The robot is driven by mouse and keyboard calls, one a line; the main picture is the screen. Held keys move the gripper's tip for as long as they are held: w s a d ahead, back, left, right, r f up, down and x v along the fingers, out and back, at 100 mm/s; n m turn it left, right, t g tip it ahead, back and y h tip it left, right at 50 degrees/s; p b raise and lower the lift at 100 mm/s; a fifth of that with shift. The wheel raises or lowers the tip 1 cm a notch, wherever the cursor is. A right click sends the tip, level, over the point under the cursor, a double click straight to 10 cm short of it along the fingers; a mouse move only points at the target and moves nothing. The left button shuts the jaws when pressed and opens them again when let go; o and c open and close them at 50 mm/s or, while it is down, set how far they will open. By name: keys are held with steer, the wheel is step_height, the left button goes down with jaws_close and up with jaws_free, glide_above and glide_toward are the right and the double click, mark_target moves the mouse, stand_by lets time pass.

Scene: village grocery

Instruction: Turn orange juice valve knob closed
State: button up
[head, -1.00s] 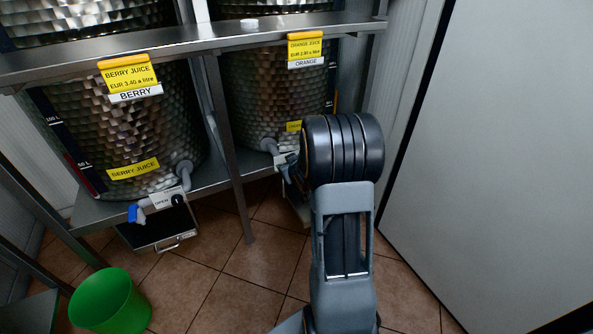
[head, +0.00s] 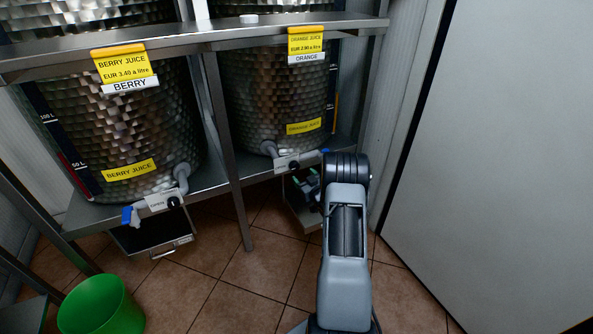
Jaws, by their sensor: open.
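The orange juice tank (head: 275,95) stands at the back on the shelf, with a yellow orange juice label (head: 304,127). From its base a grey outlet pipe (head: 268,148) leads to a small white valve plate (head: 282,163). The dark valve knob (head: 294,165) is on that plate; its turn position is too small to read. My gripper (head: 306,184) is just below and right of the plate, small, dark and partly hidden by my arm. It appears open and empty. I cannot tell whether it touches the knob.
The berry juice tank (head: 120,120) stands to the left, with its own OPEN plate (head: 160,201), black knob and blue tap (head: 130,216). A metal post (head: 228,160) separates the two valves. A green bin (head: 101,305) is on the floor. A pale wall panel (head: 490,160) closes the right.

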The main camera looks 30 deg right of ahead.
mark_target(296, 168)
steer(key=w, duration=0.4)
steer(key=w+b, duration=0.1)
steer(key=w, duration=0.1)
steer(key=shift+w+d, duration=0.3)
steer(key=shift+w, duration=0.05)
steer(key=shift+c, duration=0.3)
